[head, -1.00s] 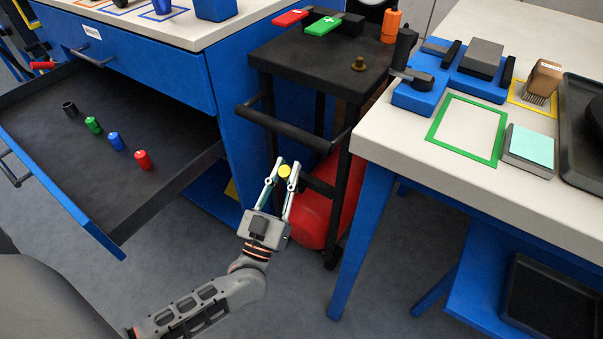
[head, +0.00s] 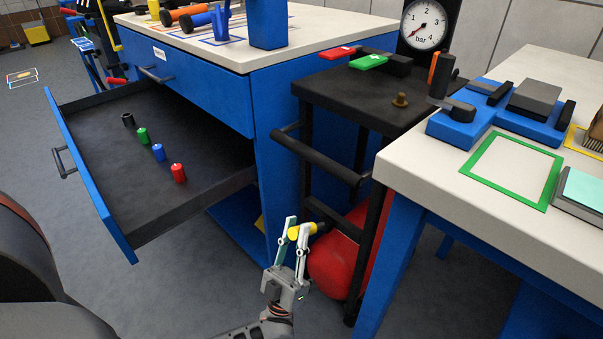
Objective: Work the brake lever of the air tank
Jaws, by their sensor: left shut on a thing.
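The red air tank (head: 334,267) sits low under the black cart (head: 345,95), partly hidden by its frame. The brake lever (head: 313,228) has a yellow end and a dark part behind it, in front of the tank. My left gripper (head: 299,229) reaches up from below, its fingers on both sides of the yellow end and shut on it. The dial gauge (head: 423,25), marked bar, stands at the cart's back. My right gripper is not in view.
The cart's black handle bar (head: 322,160) is above my left gripper. An open drawer (head: 95,205) with several small cylinders juts out at left. A white-topped bench (head: 520,232) closes in at right. Grey floor is free between.

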